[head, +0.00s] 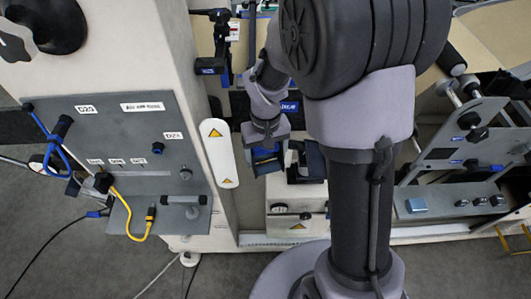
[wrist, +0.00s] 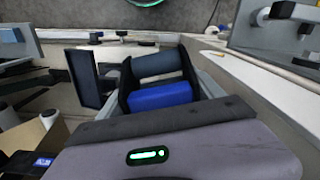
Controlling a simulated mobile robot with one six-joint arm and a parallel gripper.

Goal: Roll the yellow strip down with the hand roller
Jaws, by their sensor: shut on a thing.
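My gripper (head: 267,153) hangs beside the white machine column in the head view, pointing down. In the wrist view its jaws are shut on the hand roller, which has a blue block (wrist: 163,96) close to my wrist and a dark grey cylinder (wrist: 158,64) beyond it, between black side plates. In the head view only a little blue of the roller (head: 266,168) shows below my wrist. I cannot make out the yellow strip in either view. I cannot tell whether the roller touches any surface.
A grey panel (head: 100,150) with blue and yellow cables is on the column at left. A white cover (head: 219,153) with warning signs stands close left of my gripper. A dark upright plate (wrist: 88,78) is left of the roller. Machine brackets (head: 455,145) fill the right.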

